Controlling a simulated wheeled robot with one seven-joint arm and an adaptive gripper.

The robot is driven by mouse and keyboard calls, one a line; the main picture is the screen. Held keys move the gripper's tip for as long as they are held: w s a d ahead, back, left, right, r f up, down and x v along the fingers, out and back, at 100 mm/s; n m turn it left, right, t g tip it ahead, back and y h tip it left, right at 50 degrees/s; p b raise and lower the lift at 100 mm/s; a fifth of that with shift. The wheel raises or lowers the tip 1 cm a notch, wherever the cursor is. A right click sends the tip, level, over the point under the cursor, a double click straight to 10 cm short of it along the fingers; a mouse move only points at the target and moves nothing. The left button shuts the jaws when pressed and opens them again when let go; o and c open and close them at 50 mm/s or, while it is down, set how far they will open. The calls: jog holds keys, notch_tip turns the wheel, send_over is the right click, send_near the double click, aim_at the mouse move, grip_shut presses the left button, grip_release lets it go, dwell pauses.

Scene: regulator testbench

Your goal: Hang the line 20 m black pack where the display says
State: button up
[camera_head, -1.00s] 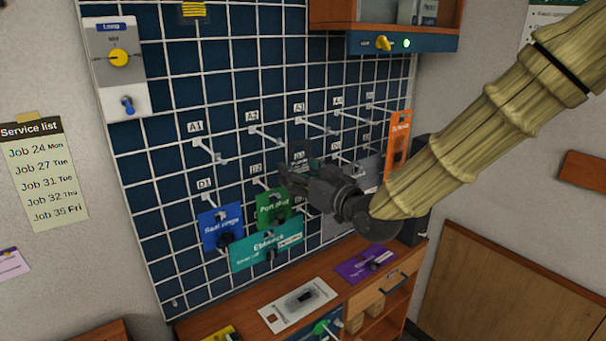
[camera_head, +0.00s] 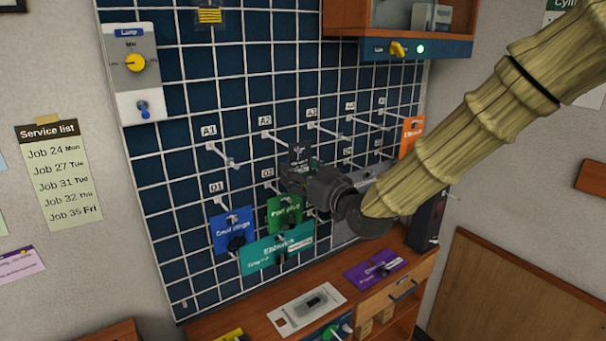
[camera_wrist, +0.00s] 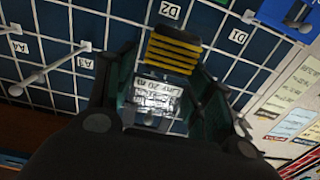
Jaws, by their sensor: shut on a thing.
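My gripper (camera_head: 299,168) is shut on a clear pack (camera_wrist: 152,97) whose label reads roughly "Line 20 m". In the wrist view the pack sits between the fingers, with a yellow and black striped piece (camera_wrist: 172,48) just beyond it. In the head view the pack is small, dark and largely hidden by the gripper. It is held in front of the blue grid board (camera_head: 190,75), below the A2 and A3 labels and near the D2 label. A1 hook (camera_head: 222,154) and A2 hook (camera_head: 280,139) look bare. I cannot read any display text naming a hook.
A blue pack (camera_head: 232,232), a green pack (camera_head: 285,213) and a teal pack (camera_head: 265,255) hang close below my gripper. An orange pack (camera_head: 411,138) hangs at the right. Several hooks protrude between them. A wooden bench (camera_head: 260,322) holds a purple pack (camera_head: 372,270) and a white card (camera_head: 290,318).

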jog(key=shift+w+a, duration=0.4)
jog(key=shift+w, duration=0.1)
jog(key=shift+w+a+f+b, duration=0.3)
jog(key=shift+w+f+b, duration=0.1)
jog(key=shift+w+b, duration=0.1)
dwell(0.3)
jog(key=o, duration=1.2)
